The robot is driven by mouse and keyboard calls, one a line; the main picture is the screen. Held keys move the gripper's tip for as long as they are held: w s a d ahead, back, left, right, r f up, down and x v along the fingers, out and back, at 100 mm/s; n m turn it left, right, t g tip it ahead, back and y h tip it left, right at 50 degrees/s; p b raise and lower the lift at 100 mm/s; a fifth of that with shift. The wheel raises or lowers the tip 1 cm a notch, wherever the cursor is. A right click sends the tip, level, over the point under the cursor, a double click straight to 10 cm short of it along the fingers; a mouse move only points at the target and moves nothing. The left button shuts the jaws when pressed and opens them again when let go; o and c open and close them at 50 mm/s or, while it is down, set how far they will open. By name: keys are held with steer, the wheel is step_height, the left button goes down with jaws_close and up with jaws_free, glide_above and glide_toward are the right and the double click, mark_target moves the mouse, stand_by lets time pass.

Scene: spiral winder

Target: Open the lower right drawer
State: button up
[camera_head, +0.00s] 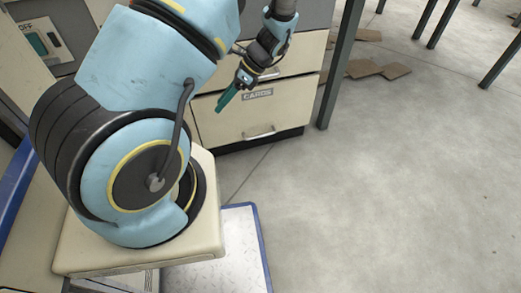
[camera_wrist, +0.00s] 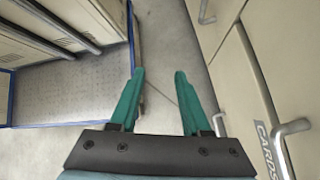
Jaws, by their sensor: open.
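The lower drawer (camera_head: 290,106) is a beige front with a CARDS label (camera_head: 257,95) and a metal bar handle (camera_head: 260,133) near its bottom edge. It looks closed, flush with the cabinet. My gripper (camera_head: 226,101) is in front of the drawer's left part, up and left of the handle. In the wrist view my green gripper fingers (camera_wrist: 159,76) are apart with nothing between them but floor behind. The CARDS label (camera_wrist: 265,150) and a bar handle (camera_wrist: 287,140) show to the right of the fingers, apart from them.
An upper drawer (camera_head: 300,58) sits directly above, partly hidden by my arm. A dark table leg (camera_head: 340,70) stands just right of the cabinet, with flat brown pieces (camera_head: 378,69) on the floor behind. The grey floor (camera_head: 390,190) in front and right is clear.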

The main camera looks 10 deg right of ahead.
steer(key=w+d+f+m+t+y+b, duration=0.2)
steer(key=f+m+b, duration=0.2)
steer(key=f, duration=0.4)
steer(key=w+d+f+m+t+y+b, duration=0.1)
steer(key=d+f+m+t+y+b, duration=0.1)
steer(key=f+m+b, duration=0.45)
steer(key=m+t+h+b, duration=0.2)
steer(key=m+t+b, duration=1.15)
steer(key=m, duration=0.25)
glide_toward(261, 136)
steer(key=shift+t, duration=0.35)
steer(key=x, duration=0.3)
steer(key=b+x, duration=0.1)
steer(key=x, duration=0.3)
steer(key=f+b+x, duration=0.1)
steer(key=x, duration=0.2)
steer(key=shift+w+a, duration=0.2)
steer(key=shift+c, duration=0.4)
jaws_close()
